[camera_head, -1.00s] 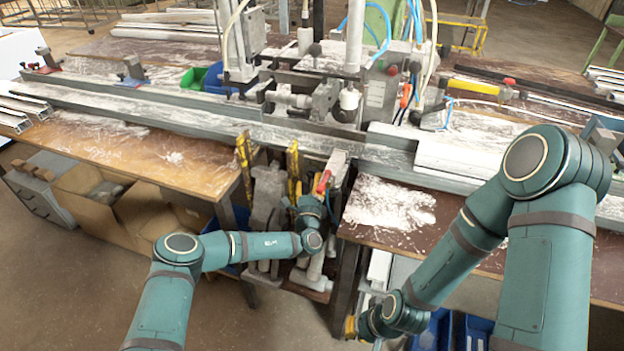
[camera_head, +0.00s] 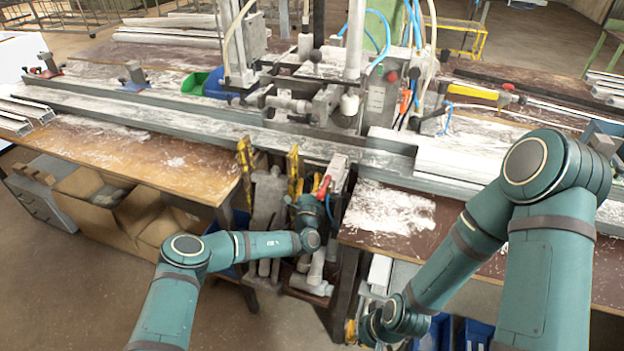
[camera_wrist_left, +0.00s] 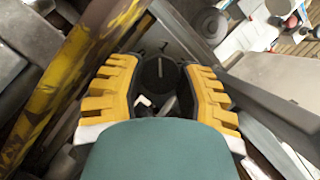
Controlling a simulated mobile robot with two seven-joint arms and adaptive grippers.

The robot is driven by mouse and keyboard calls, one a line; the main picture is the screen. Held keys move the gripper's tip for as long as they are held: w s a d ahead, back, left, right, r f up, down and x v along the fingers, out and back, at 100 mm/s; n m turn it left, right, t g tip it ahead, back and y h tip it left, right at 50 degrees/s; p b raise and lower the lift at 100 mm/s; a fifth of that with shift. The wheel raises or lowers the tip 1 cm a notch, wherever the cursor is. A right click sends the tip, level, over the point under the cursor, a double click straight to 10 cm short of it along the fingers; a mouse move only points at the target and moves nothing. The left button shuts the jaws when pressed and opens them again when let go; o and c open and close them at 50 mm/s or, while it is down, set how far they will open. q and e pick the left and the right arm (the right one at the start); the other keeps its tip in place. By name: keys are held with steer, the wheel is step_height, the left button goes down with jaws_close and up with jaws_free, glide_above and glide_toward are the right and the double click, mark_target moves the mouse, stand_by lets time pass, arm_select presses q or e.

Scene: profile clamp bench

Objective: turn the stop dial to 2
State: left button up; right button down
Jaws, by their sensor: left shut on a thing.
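The stop dial (camera_wrist_left: 157,84) is a dark round knob with a pale pointer line, seen between my fingers in the left wrist view. The line stands close to upright in that picture. In the head view my left wrist is at the bench's front gap, and the dial and fingertips are hidden there. My right gripper (camera_head: 351,330) is low at the bottom centre, mostly hidden; its jaws cannot be made out.
A red-handled clamp (camera_head: 323,186) and yellow upright bars (camera_head: 293,168) stand close around my left wrist. A long steel rail (camera_head: 130,112) runs along the bench. Blue bins (camera_head: 475,333) sit under the right table. Floor at the lower left is clear.

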arm_select(q)
steer(key=m+h+p, duration=0.1)
steer(key=m+h, duration=0.1)
steer(key=m, duration=0.2)
steer(key=o, duration=0.9)
